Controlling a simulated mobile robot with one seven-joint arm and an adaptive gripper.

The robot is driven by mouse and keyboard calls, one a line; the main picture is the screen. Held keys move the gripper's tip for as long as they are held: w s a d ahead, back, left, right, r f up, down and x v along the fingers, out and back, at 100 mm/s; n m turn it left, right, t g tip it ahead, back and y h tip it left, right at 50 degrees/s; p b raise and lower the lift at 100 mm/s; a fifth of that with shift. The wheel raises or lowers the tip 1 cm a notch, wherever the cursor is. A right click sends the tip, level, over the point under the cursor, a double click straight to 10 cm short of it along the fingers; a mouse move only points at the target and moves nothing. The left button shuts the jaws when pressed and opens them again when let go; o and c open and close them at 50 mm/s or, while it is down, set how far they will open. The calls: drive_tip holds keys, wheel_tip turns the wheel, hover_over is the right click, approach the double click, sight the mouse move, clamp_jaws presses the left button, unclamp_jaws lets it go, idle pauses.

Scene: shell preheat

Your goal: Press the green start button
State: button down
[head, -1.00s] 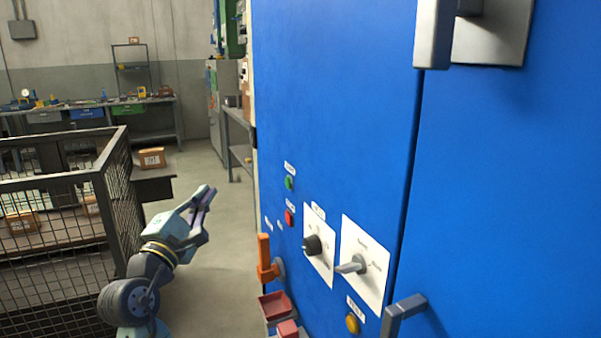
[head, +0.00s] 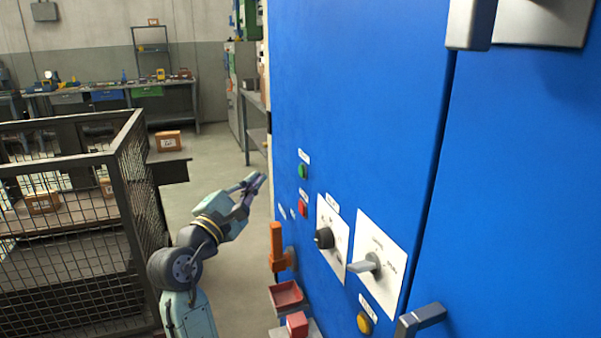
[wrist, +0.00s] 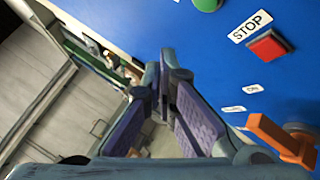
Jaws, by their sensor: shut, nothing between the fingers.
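The green start button (head: 303,171) sits on the blue cabinet front (head: 350,100), just below a small white label. In the wrist view only part of the green button (wrist: 207,4) shows, cut by the top edge. The red stop button (head: 303,208) is right below it; in the wrist view the red button (wrist: 268,46) lies beside its STOP label. My gripper (head: 259,180) is shut and empty, left of the green button in the head view and apart from the panel. In the wrist view its fingers (wrist: 164,60) come together at the tips, pointing past the panel.
An orange handle (head: 277,247) sticks out below the buttons. A black knob (head: 324,238), a grey rotary switch (head: 365,264) and a yellow button (head: 364,323) are to the right. A red tray (head: 286,295) is below. A mesh cage (head: 130,190) stands left of my arm.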

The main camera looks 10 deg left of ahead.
drive_tip(key=w+d+p, duration=0.1)
drive_tip(key=w+d, duration=0.2)
drive_tip(key=d, duration=0.2)
drive_tip(key=shift+w, duration=0.3)
drive_tip(key=shift+d, duration=0.2)
idle(1.1)
drive_tip(key=shift+w+d+p, duration=0.25)
drive_tip(key=shift+p, duration=0.25)
drive_tip(key=shift+w+d+p, duration=0.25)
drive_tip(key=shift+d+p, duration=0.1)
drive_tip(key=shift+d, duration=0.05)
idle(0.7)
drive_tip(key=shift+a, duration=0.1)
drive_tip(key=shift+s+a, duration=0.5)
drive_tip(key=shift+a, duration=0.1)
drive_tip(key=shift+s+a+p, duration=0.15)
drive_tip(key=shift+s+a, duration=0.55)
drive_tip(key=shift+a, duration=0.35)
drive_tip(key=shift+s+a+p, duration=0.15)
drive_tip(key=shift+s+a, duration=0.55)
drive_tip(key=shift+a, duration=0.35)
